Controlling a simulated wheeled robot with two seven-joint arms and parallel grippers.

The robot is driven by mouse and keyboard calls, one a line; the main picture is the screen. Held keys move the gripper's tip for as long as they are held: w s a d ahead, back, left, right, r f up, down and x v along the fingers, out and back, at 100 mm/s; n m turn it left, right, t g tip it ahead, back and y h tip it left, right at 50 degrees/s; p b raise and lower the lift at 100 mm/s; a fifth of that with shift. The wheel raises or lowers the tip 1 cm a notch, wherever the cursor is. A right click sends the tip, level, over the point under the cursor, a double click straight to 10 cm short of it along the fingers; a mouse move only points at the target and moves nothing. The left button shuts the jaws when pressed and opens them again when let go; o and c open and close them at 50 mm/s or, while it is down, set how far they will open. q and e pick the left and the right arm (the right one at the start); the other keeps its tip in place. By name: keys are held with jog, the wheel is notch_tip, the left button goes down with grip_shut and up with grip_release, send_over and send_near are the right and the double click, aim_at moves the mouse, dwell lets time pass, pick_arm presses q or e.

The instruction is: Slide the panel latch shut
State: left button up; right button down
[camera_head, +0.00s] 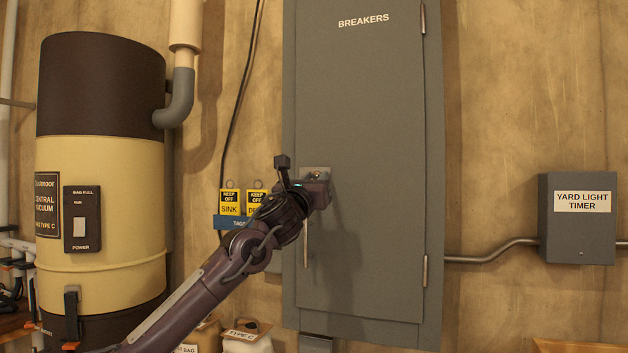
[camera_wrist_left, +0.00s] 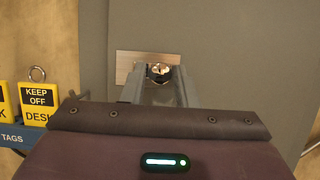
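A tall grey breaker panel (camera_head: 365,120) labelled BREAKERS hangs on the wall, its door closed against the frame. My left gripper (camera_head: 322,180) is at the left edge of the door, in front of a small metal latch plate (camera_wrist_left: 122,64). The plate's top also shows in the head view (camera_head: 315,170). In the left wrist view a shiny latch knob (camera_wrist_left: 160,70) sits between the two fingertips of my left gripper (camera_wrist_left: 160,76). The fingers look apart, with a little room beside the knob. My right gripper is not in view.
A vertical door handle (camera_head: 306,243) is below the latch. Yellow KEEP OFF tags (camera_head: 230,203) hang on a blue rack left of the panel. A central vacuum canister (camera_head: 100,180) stands far left, and a yard light timer box (camera_head: 578,235) is at the right.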

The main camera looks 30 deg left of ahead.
aim_at(307, 170)
pick_arm(q)
grip_shut()
jog(key=a, duration=0.3)
jog(key=shift+s+a, duration=0.15)
jog(key=shift+s, duration=0.25)
jog(key=shift+o, duration=0.8)
grip_release()
jog(key=shift+o, duration=1.4)
jog(key=shift+a, duration=0.15)
